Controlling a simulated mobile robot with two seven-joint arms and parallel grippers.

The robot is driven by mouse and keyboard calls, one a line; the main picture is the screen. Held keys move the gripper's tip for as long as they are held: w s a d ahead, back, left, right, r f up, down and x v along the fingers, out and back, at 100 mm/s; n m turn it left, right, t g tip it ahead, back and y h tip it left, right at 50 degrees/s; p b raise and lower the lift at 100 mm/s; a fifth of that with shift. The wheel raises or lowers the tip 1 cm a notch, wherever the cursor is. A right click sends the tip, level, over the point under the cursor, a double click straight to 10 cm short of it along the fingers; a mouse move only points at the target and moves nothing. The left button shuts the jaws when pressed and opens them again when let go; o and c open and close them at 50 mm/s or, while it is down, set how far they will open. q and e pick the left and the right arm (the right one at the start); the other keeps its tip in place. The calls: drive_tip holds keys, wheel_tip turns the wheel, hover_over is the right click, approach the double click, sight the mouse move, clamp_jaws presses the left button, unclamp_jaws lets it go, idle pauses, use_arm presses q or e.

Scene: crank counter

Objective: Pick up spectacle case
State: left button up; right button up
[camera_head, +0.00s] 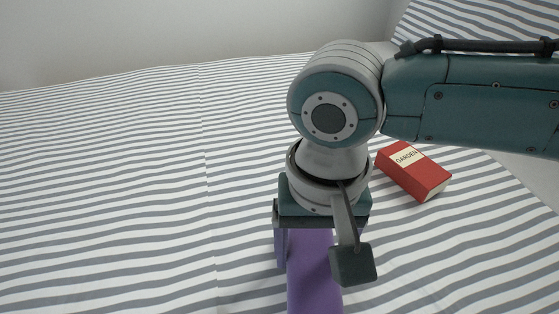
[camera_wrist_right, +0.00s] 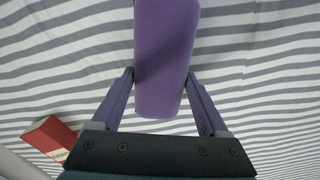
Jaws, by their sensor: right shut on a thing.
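The spectacle case is a long purple block (camera_head: 312,272), seen at the bottom centre of the head view and running out of its lower edge. It also fills the top middle of the right wrist view (camera_wrist_right: 165,55). My right gripper (camera_head: 318,245) points down over it, with purple-grey fingers on either side. In the right wrist view the fingertips (camera_wrist_right: 160,75) touch both sides of the case, and the gripper is shut on it. Whether the case is clear of the bed cannot be told. My left gripper is not in view.
A red book (camera_head: 414,171) labelled "GARDEN" lies on the striped bed cover (camera_head: 110,190), right of my right gripper. It also shows in the right wrist view (camera_wrist_right: 50,138). A striped pillow (camera_head: 480,20) is at the back right. The left side of the cover is clear.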

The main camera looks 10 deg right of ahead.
drive_tip(key=c, duration=0.7)
